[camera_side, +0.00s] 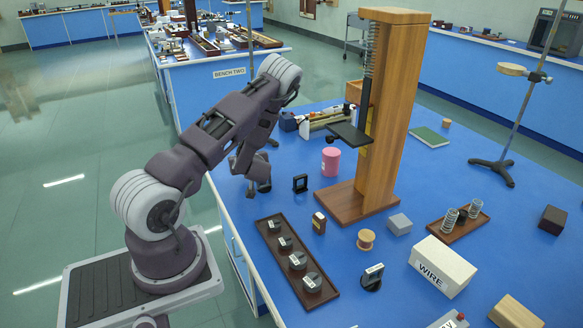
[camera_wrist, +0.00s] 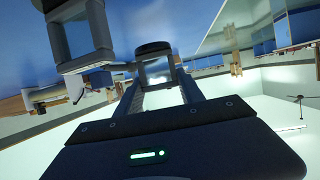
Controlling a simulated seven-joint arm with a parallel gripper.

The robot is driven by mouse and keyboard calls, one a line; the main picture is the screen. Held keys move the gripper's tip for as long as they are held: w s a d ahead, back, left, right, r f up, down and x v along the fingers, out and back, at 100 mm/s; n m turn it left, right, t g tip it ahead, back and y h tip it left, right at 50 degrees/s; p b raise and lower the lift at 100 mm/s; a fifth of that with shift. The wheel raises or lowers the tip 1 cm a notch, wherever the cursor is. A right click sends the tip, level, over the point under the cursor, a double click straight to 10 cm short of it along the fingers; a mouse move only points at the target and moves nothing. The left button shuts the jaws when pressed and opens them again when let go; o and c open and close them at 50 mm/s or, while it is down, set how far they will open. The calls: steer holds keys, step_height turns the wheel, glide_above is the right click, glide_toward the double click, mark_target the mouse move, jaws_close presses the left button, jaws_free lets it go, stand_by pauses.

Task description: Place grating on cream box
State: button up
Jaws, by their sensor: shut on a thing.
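My gripper (camera_side: 258,187) is low at the near left part of the blue bench, mostly hidden by my arm in the side view. In the wrist view, which is upside down, its fingers are shut on a small framed piece with a dark rounded end (camera_wrist: 153,47), apparently the grating. Its face cannot be made out. A similar dark square frame (camera_side: 300,183) stands beside my gripper, and a frame also looms close in the wrist view (camera_wrist: 102,37). The cream box (camera_side: 443,266), marked WIRE, lies far from my gripper, at the lower right of the side view.
A tall wooden stand (camera_side: 389,110) with a spring rises between my gripper and the cream box. A pink pot (camera_side: 330,160), a tray of weights (camera_side: 297,264), a spool (camera_side: 366,239), a grey block (camera_side: 399,224) and a labelled black piece (camera_side: 372,277) are also around.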

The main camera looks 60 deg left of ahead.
steer(key=w+d+r+m+t+h, duration=0.4)
steer(key=d+m+t, duration=0.1)
steer(key=d, duration=0.2)
steer(key=w+d+r+m+t+h, duration=0.3)
steer(key=w+d+r+m+t, duration=0.15)
steer(key=d+m, duration=0.2)
steer(key=w+d+m+h, duration=0.3)
steer(key=d+h, duration=0.1)
steer(key=d, duration=0.3)
steer(key=w+d+f+m+t+h, duration=0.1)
steer(key=w+d+m+h, duration=0.25)
steer(key=d, duration=0.45)
steer(key=w+d+m+h, duration=0.2)
steer(key=d+m+h, duration=0.25)
steer(key=d, duration=0.25)
steer(key=w+d+r+m+g+h, duration=0.25)
steer(key=d+r, duration=0.45)
steer(key=d, duration=0.5)
steer(key=w+d+r+m+g+h, duration=0.1)
steer(key=w+d+r+m+h, duration=0.15)
steer(key=d+r, duration=0.7)
steer(key=s+a+n+t+y, duration=0.2)
steer(key=a+n+t+y, duration=0.3)
steer(key=a+n+y, duration=0.85)
steer(key=m+h, duration=0.3)
glide_above(443, 258)
step_height(443, 258, down, 21)
steer(key=shift+f, duration=0.1)
